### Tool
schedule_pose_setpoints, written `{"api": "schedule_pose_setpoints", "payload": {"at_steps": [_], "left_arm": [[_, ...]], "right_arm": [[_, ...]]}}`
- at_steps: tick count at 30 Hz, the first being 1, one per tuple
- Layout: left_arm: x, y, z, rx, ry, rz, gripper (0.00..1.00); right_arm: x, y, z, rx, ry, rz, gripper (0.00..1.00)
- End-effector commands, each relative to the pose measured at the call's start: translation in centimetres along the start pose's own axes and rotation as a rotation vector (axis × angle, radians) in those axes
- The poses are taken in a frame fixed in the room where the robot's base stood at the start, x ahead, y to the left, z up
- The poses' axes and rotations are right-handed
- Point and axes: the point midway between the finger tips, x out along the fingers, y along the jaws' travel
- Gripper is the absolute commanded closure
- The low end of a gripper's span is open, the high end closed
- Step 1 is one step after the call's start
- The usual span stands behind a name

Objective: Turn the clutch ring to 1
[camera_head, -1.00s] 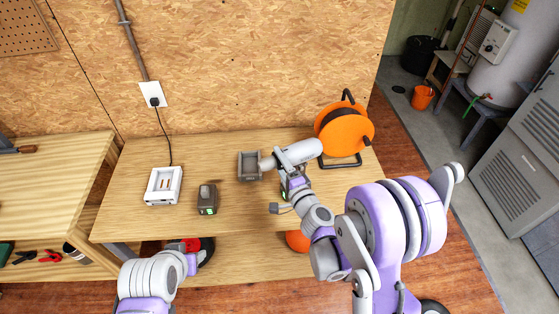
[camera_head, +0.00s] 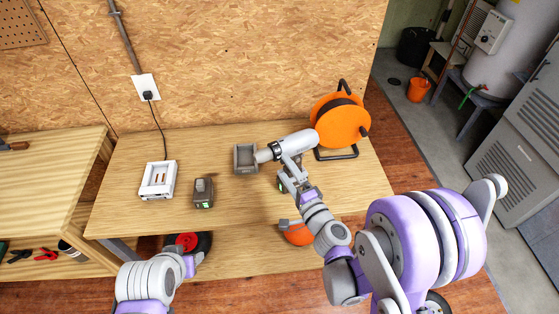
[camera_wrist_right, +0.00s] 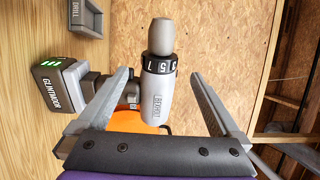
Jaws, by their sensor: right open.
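A grey cordless drill (camera_head: 300,141) stands on its battery on the workbench, its nose pointing left in the head view. In the right wrist view the drill body (camera_wrist_right: 158,100) shows upright in the picture, with its dark clutch ring (camera_wrist_right: 160,65) below the chuck. My right gripper (camera_head: 285,162) is at the drill. In the wrist view its fingers (camera_wrist_right: 160,84) are open, one on each side of the drill, with gaps showing. My left arm shows at the bottom left; its gripper is not visible.
A grey tray (camera_head: 236,160) labelled DRILL lies before the drill's nose. A spare battery (camera_head: 203,198) and white charger (camera_head: 150,193) stand to the left. An orange cable reel (camera_head: 338,120) is close behind the drill. The front-left bench top is clear.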

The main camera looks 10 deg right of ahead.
Motion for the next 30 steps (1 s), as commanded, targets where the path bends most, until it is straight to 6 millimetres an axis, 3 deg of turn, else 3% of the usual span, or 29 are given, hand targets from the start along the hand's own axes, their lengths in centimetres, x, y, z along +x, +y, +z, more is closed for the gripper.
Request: {"api": "schedule_pose_setpoints", "payload": {"at_steps": [3,7,25,30], "left_arm": [[0.7,0.0,1.0,0.000,-0.010,0.000,0.50],[0.8,0.0,1.2,0.000,-0.013,0.000,0.50],[0.8,0.0,1.2,0.000,-0.012,0.000,0.50],[0.8,0.0,1.2,0.000,-0.012,0.000,0.50]], "right_arm": [[-2.0,0.4,0.0,0.001,0.000,0.003,0.00],[-2.9,0.2,0.0,0.001,0.001,0.002,0.00],[-3.0,0.0,0.1,-0.005,-0.004,0.001,0.00],[-3.2,-0.8,1.5,-0.130,-0.072,0.040,0.00]]}}
